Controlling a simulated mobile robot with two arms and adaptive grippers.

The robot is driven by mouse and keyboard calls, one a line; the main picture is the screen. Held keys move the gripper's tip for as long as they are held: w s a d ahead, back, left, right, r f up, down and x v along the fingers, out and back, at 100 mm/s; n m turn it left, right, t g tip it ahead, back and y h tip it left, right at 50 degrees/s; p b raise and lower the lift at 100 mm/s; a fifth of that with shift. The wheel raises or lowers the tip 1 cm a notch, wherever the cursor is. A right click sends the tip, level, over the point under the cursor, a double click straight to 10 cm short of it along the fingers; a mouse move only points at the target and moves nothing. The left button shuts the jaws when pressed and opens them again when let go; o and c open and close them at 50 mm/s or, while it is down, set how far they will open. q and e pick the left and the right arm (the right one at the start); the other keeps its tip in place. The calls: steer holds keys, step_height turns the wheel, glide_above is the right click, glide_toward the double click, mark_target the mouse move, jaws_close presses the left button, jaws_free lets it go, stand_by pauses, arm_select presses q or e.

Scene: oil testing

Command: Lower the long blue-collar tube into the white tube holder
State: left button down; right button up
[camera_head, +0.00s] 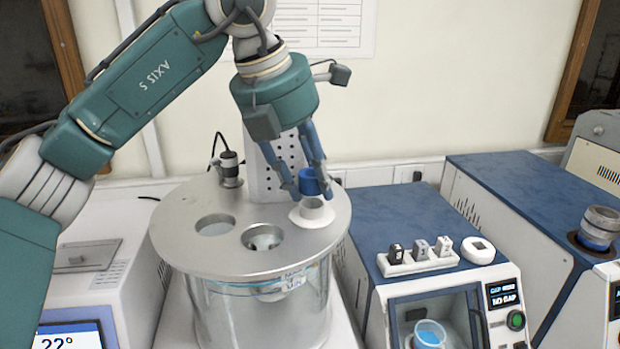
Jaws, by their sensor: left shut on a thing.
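My left gripper (307,186) comes down from above and is shut on the blue collar of the long tube (312,181). The collar is upright and sits just above the white tube holder (312,215), at the right of the round metal lid. The tube's glass below the collar cannot be made out, so I cannot tell how far it reaches into the holder. A small gap seems to show between collar and holder rim. My right gripper is not in view.
The metal lid (185,235) tops a clear glass bath (262,313) and has two other openings. A black-topped fitting (230,168) stands at its back left. A blue-topped tester (400,213) with small blocks stands close on the right.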

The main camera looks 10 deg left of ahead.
arm_select(q)
steer(key=shift+f+b, duration=0.4)
steer(key=shift+f, duration=0.1)
steer(key=shift+s+f, duration=0.15)
steer(key=shift+f, duration=0.1)
steer(key=shift+f, duration=0.1)
steer(key=c, duration=1.6)
jaws_free()
steer(key=shift+s+b, duration=0.1)
steer(key=shift+b, duration=0.2)
steer(key=shift+o, duration=0.6)
steer(key=shift+a+f, duration=0.1)
